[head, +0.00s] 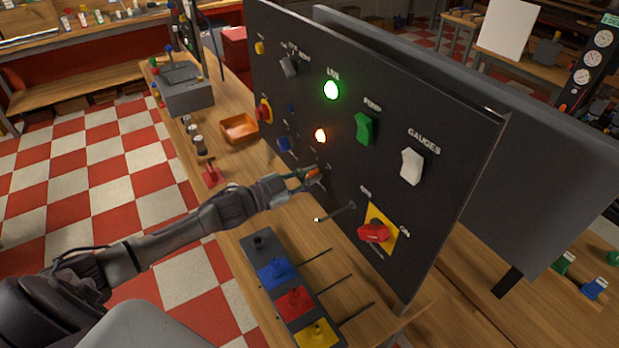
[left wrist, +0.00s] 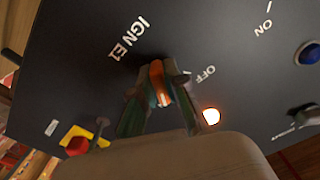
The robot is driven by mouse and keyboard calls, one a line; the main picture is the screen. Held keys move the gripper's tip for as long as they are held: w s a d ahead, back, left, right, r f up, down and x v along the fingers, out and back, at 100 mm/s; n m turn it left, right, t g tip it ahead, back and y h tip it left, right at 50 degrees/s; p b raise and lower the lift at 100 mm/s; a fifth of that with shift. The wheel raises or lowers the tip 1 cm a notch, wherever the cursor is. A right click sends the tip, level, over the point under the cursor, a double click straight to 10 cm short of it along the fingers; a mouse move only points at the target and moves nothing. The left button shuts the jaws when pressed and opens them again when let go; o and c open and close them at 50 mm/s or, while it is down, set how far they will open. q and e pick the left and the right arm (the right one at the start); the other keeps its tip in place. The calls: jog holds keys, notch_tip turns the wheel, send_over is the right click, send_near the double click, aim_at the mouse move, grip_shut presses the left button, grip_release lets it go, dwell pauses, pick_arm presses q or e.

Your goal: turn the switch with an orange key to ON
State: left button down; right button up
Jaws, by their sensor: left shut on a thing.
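The switch with the orange key (head: 314,173) is on the black panel (head: 455,130), low and left of its middle in the head view. My left gripper (head: 307,180) is at the panel face with its fingers shut on the orange key. In the left wrist view, the key (left wrist: 158,80) is upright in the picture between the two fingers of my left gripper (left wrist: 160,88). The labels IGN E1, OFF and ON show around it on the panel. The fingers partly hide the key, and I cannot tell its exact angle. My right gripper is not in view.
A lit orange lamp (head: 320,136) is just above the key. A green rocker (head: 365,128), a white rocker (head: 411,166) and a red knob (head: 373,232) on yellow are to the right. A lever box (head: 295,300) stands below on the bench. An orange tray (head: 239,129) is behind my arm.

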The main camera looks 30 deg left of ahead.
pick_arm(q)
jog(key=shift+m+b, duration=0.3)
jog(key=shift+m, duration=0.8)
jog(key=c, duration=1.2)
grip_release()
jog(key=shift+s+a, duration=0.1)
jog(key=shift+s, duration=0.1)
jog(key=v, duration=1.1)
jog(key=shift+s+a, duration=0.2)
jog(key=shift+s, duration=0.05)
